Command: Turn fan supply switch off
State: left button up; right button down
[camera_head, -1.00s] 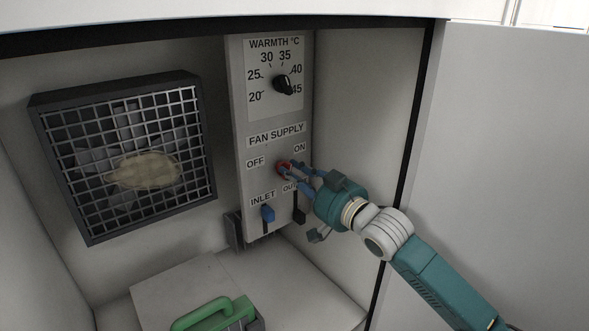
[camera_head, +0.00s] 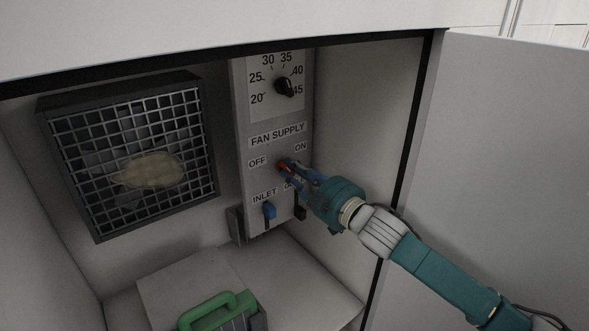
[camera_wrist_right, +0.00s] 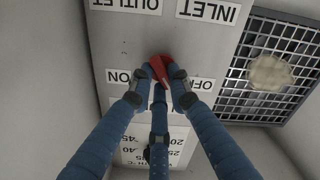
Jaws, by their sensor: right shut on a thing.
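The fan supply switch (camera_head: 283,166) is a red knob on the grey control panel (camera_head: 243,150), between the OFF label (camera_head: 258,162) and the ON label (camera_head: 300,147). My right gripper (camera_head: 290,170) is shut on this knob, its blue fingers partly hiding it. In the right wrist view the red knob (camera_wrist_right: 160,68) sits between the fingertips, with the panel upside down. There the knob's visible end lies between the ON and OFF labels; its exact setting is hard to tell. My left gripper is in no view.
A black dial (camera_head: 284,87) sits above the switch. A blue INLET slider (camera_head: 269,210) and a black OUTLET slider (camera_head: 300,207) are below. A caged fan (camera_head: 85,165) with a tan clump is at left. An open door (camera_head: 510,150) is at right.

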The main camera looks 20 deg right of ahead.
jog(key=shift+n, duration=0.6)
jog(key=c, duration=1.6)
grip_release()
jog(key=shift+c, duration=0.2)
jog(key=shift+s+d+f, duration=0.1)
jog(key=shift+s+d, duration=0.1)
jog(key=shift+s, duration=0.35)
jog(key=v, duration=1.1)
